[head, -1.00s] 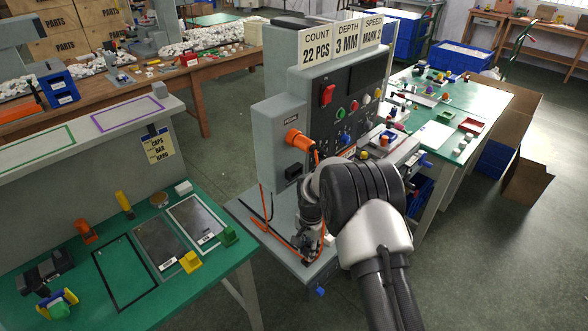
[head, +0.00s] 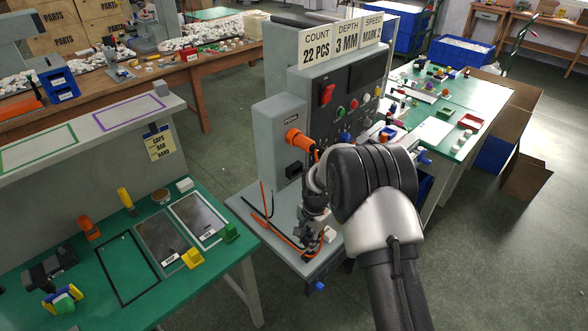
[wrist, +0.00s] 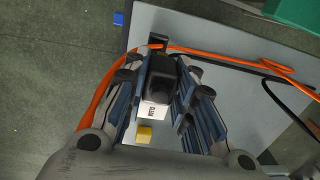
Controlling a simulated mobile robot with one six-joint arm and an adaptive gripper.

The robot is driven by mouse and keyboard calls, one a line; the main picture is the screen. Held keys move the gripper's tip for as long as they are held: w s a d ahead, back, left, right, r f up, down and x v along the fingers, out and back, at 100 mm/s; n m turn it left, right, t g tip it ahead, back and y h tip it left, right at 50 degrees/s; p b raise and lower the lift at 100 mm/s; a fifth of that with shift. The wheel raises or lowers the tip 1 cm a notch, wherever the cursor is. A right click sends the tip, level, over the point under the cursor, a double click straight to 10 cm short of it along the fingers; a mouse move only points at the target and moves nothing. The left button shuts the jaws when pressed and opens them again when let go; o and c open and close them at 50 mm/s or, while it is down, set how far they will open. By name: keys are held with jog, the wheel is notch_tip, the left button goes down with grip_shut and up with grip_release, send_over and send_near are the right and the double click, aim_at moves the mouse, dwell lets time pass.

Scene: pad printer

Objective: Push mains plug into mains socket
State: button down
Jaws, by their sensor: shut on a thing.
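My gripper (head: 314,228) points down over the grey base plate in front of the machine. In the wrist view its fingers (wrist: 160,90) are closed around a black plug (wrist: 160,78). A white label with small dark lettering shows just by the plug. In the head view I cannot make out the plug behind my gripper and arm. A black socket (head: 294,170) is on the side of the grey box on the machine, below an orange connector (head: 297,138). The plug is apart from that socket.
An orange cable (wrist: 95,110) loops past the fingers and across the base plate (wrist: 215,25). A black cable (wrist: 285,98) lies beside it. A yellow block (wrist: 144,133) shows between the fingers. The green table (head: 85,245) with trays stands at left.

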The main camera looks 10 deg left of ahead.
jog(key=shift+d+r, duration=0.15)
jog(key=shift+r, duration=0.55)
jog(key=shift+s+d+r+t+y+b, duration=0.1)
jog(key=shift+r+t+y+b, duration=0.6)
jog(key=shift+y+b, duration=0.15)
jog(key=b, duration=0.2)
jog(key=shift+r+t+y+b, duration=0.3)
jog(key=shift+r+y+b, duration=0.05)
jog(key=shift+r+b, duration=0.05)
jog(key=shift+s+d+r+t+y+b, duration=0.1)
jog(key=shift+r+t+y+b, duration=0.2)
jog(key=shift+r, duration=0.3)
jog(key=shift+s+d+r+t+y+b, duration=0.1)
jog(key=shift+r+y+b, duration=0.1)
jog(key=shift+r+b, duration=0.25)
jog(key=shift+r+t+y, duration=1.1)
jog(key=shift+r+y, duration=0.4)
jog(key=shift+r, duration=1.1)
notch_tip(320, 180, up, 12)
jog(key=t+y, duration=0.6)
jog(key=y, duration=0.1)
send_over(310, 234)
jog(key=shift+s+d+r, duration=0.1)
jog(key=shift+s+r, duration=0.05)
jog(key=shift+r, duration=0.05)
